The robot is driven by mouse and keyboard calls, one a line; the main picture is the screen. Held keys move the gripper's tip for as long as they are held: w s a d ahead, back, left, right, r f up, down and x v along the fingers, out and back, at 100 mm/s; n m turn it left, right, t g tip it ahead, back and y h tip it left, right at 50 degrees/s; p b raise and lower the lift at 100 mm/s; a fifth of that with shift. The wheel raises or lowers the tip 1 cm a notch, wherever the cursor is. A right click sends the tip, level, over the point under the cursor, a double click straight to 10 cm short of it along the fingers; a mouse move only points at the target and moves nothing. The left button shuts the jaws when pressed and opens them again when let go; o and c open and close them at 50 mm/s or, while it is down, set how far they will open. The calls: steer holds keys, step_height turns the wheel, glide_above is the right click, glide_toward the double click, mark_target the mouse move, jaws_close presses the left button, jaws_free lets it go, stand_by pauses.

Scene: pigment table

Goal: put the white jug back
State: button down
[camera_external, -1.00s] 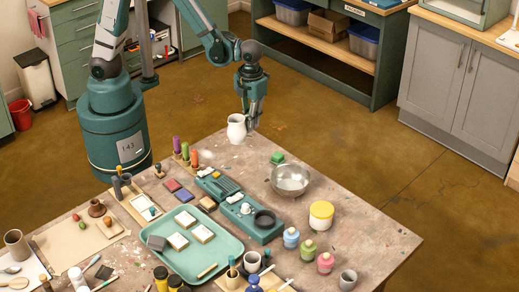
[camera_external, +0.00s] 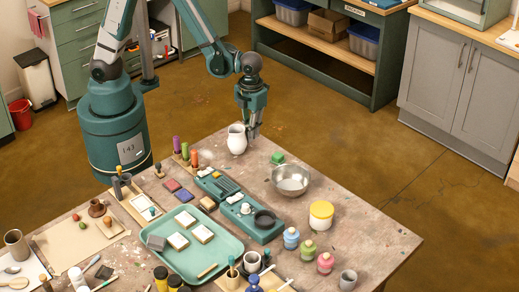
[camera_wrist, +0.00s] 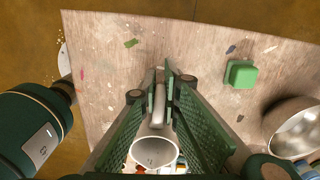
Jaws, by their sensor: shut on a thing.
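The white jug (camera_external: 236,140) is upright at the back edge of the table in the external view. In the wrist view the jug (camera_wrist: 154,152) shows its open mouth between my fingers, near the bottom of the picture. My gripper (camera_external: 252,131) is at the jug's right side, shut on its handle. In the wrist view my gripper (camera_wrist: 165,85) has its green finger pads close together around the handle. Whether the jug's base touches the table cannot be told.
A green block (camera_external: 277,157) and a metal bowl (camera_external: 290,180) stand to the right of the jug. A teal toolbox tray (camera_external: 217,184) lies in front of it. The table (camera_external: 345,215) is bare around the back corner.

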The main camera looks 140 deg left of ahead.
steer(key=shift+f, duration=0.65)
steer(key=shift+f, duration=0.2)
steer(key=c, duration=2.6)
jaws_free()
steer(key=shift+o, duration=0.2)
steer(key=shift+r, duration=0.3)
steer(key=shift+w+r+p, duration=0.1)
steer(key=shift+r+p, duration=0.95)
steer(key=shift+r, duration=4.9)
steer(key=shift+d, duration=0.1)
